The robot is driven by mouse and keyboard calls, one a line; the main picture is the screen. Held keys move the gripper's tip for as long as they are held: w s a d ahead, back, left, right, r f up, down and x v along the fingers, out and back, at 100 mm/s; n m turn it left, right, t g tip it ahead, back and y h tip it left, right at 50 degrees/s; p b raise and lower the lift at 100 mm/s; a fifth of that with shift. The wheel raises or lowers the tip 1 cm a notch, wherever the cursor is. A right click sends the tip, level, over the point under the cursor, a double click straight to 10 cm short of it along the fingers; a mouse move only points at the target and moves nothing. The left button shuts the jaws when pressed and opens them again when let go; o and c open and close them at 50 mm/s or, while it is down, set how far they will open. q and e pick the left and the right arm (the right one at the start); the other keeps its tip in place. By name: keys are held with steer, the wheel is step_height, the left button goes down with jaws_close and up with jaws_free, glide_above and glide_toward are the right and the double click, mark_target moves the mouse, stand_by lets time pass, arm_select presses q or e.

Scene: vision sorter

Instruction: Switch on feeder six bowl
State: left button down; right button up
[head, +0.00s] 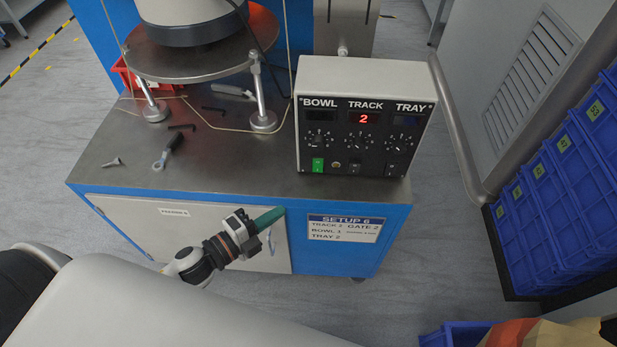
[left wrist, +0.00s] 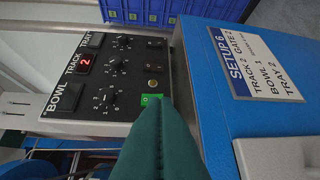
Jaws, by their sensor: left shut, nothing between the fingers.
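The control box (head: 428,120) stands on the feeder cabinet, with BOWL, TRACK and TRAY columns of dials. The track display (head: 362,118) shows a red 2; the bowl display (head: 320,115) and tray display (head: 405,121) are dark. The bowl switch (head: 318,165) is green, at the lower left of the panel. The other two switches look black. My left gripper (head: 281,213) is shut and empty, its green fingers in front of the cabinet, below the box and apart from it. In the left wrist view its tips overlap the edge of the green switch (left wrist: 150,98). My right gripper is out of view.
The setup label (head: 345,229) reads SETUP 6, TRACK 2, BOWL 1, TRAY 2, GATE 2. A wrench-like tool (head: 167,150) and hex keys lie on the steel top. The round feeder base (head: 200,60) stands on legs behind. Blue crates (head: 560,190) are stacked at right.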

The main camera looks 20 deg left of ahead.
arm_select(q)
steer(key=p, duration=0.1)
glide_toward(322, 171)
steer(key=w+d, duration=0.1)
steer(key=d, duration=0.3)
steer(key=w, duration=0.2)
steer(key=shift+w+a+f, duration=0.15)
steer(key=shift+w+a, duration=0.15)
steer(key=shift+a, duration=0.05)
steer(key=shift+w+a+f, duration=0.15)
steer(key=shift+w+a, duration=0.05)
steer(key=shift+w, duration=0.55)
